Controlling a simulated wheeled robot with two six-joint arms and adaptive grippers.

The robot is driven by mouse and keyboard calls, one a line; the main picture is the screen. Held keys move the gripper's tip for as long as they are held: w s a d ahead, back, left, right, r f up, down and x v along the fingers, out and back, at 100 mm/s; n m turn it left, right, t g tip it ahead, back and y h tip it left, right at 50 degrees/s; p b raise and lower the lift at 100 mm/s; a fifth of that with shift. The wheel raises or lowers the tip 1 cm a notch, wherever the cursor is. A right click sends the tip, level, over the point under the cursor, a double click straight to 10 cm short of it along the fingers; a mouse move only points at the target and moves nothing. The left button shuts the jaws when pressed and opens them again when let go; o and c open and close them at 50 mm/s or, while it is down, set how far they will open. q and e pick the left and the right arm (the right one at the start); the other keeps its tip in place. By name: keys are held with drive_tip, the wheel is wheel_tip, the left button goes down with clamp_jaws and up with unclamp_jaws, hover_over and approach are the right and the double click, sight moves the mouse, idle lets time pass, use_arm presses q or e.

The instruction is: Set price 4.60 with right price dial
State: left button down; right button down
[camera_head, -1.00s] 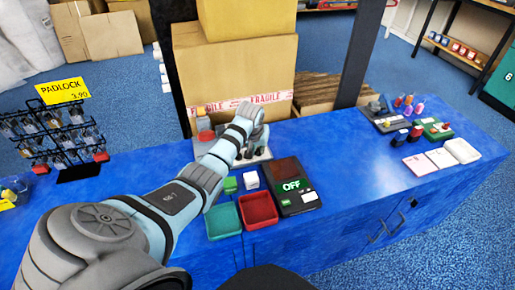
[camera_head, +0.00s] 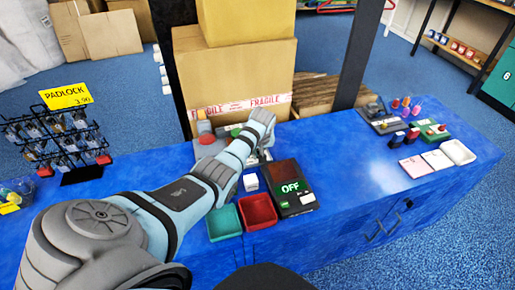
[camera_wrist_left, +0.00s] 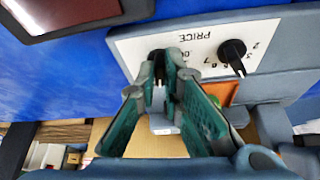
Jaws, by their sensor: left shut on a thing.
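The price panel (camera_wrist_left: 205,45), a white plate marked PRICE with numbers, appears upside down in the left wrist view. One black price dial (camera_wrist_left: 233,52) stands free on it, with figures around it. The other, the right price dial (camera_wrist_left: 158,58), is at the left in this inverted view, between my fingertips and mostly hidden. My left gripper (camera_wrist_left: 161,72) is shut on this dial. In the head view my left gripper (camera_head: 262,155) is over the device (camera_head: 207,150) behind my forearm, which hides most of the panel. My right gripper is not in view.
A dark display unit reading OFF (camera_head: 291,188) stands right of my left arm. A green tray (camera_head: 223,222), a red tray (camera_head: 258,211) and a white cube (camera_head: 250,182) are close by. A padlock rack (camera_head: 60,145) is at the left. Cartons (camera_head: 240,75) stand behind the counter.

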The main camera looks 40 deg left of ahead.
use_arm(q)
drive_tip(key=shift+w+n+g+y, duration=0.1)
drive_tip(key=shift+n+g+y, duration=0.2)
drive_tip(key=shift+n, duration=0.7)
drive_tip(key=c, duration=1.7)
unclamp_jaws()
drive_tip(key=v, duration=1.2)
drive_tip(key=shift+r, duration=0.1)
